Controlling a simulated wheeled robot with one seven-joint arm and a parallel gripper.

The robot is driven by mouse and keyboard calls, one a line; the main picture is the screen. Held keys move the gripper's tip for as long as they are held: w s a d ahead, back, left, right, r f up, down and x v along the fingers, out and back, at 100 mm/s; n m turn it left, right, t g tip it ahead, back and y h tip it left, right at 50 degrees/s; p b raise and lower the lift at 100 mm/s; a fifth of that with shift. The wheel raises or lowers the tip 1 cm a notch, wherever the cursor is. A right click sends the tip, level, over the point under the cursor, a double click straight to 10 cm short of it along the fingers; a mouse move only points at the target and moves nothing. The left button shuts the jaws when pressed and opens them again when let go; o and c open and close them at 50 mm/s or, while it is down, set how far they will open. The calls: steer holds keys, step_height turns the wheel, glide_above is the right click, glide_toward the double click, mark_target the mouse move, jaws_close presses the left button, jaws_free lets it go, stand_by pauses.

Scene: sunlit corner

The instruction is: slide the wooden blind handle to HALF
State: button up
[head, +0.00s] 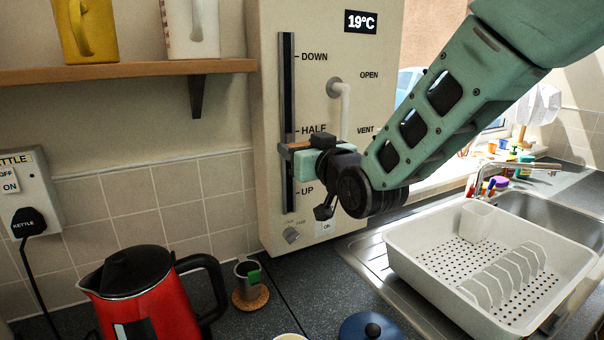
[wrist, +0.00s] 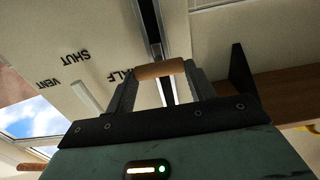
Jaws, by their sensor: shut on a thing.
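The wooden blind handle (head: 287,148) sits on a dark vertical slot (head: 288,80) in a cream panel, marked DOWN at the top, HALF in the middle and UP near the bottom. In the head view the handle shows a little below the HALF mark (head: 314,130), well above UP. My gripper (head: 302,150) is shut on the handle from the right, partly hiding it. In the wrist view the light wooden handle (wrist: 158,70) spans between my two fingers (wrist: 161,80), with the slot running behind it. The HALF lettering is partly hidden there by a finger.
A white lever (head: 344,108) beside OPEN and VENT marks stands close right of the slot. A small knob (head: 291,235) is below. A wooden shelf (head: 130,71) is to the left. A red kettle (head: 150,300) and a white dish rack (head: 420,262) stand on the counter below.

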step_height(320, 180, up, 2)
steer(key=o, duration=1.4)
steer(key=shift+s, duration=0.1)
steer(key=b+v, duration=0.6)
steer(key=v, duration=1.1)
steer(key=shift+b, duration=0.35)
steer(key=shift+s, duration=0.1)
